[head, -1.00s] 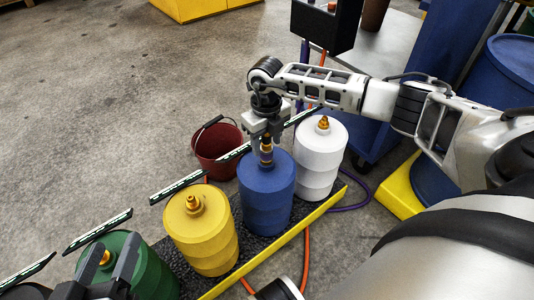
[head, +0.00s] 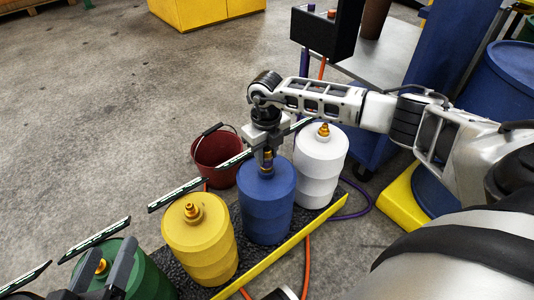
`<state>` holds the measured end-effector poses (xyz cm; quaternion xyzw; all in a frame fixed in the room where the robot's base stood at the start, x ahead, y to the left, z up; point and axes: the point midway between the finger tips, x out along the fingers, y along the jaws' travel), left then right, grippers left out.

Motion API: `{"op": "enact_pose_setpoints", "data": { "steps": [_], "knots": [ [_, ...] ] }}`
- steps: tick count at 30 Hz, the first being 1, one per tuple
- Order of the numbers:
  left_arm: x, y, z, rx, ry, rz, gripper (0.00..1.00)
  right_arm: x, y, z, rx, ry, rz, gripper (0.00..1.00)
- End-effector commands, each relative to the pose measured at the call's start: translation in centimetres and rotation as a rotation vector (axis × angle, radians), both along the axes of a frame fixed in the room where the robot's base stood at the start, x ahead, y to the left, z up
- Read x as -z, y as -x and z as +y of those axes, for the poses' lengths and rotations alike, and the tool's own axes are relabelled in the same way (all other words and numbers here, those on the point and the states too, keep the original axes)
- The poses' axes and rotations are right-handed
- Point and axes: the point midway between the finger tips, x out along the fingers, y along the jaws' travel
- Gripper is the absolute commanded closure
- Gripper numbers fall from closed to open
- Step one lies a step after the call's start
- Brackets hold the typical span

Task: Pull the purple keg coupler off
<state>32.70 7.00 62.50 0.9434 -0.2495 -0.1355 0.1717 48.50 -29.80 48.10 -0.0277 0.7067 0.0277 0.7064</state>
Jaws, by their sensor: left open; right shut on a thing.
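My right gripper (head: 266,145) reaches in from the right and points down over the blue keg (head: 266,209). It is shut on the keg coupler (head: 267,163), a small gold and dark purplish piece standing upright at the centre of the keg's top. The fingers partly hide it, and I cannot tell whether it is seated on or just clear of the keg's fitting. My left gripper (head: 98,262) is open and empty at the lower left, in front of the green keg (head: 149,277).
A yellow keg (head: 200,246) and a white keg (head: 320,170) flank the blue one, both with gold fittings. A yellow rail (head: 290,243) runs along their near side. A red bucket (head: 216,160) stands behind. A black box (head: 323,33) carries purple and orange hoses.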

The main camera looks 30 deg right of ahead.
Motion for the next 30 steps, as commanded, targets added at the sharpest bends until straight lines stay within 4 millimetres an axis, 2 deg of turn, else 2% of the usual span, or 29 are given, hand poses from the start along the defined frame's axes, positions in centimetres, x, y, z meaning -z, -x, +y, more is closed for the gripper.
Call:
{"op": "enact_pose_setpoints", "data": {
  "steps": [15,30],
  "knots": [
    [-1.1,0.0,0.0,0.0,0.0,-0.001,0.46,-1.2,-0.1,0.0,0.0,0.0,-0.001,1.0],
    [-1.2,0.0,0.0,0.001,0.001,-0.001,0.46,-1.2,-0.1,0.0,0.0,0.0,-0.001,1.0]
  ]
}}
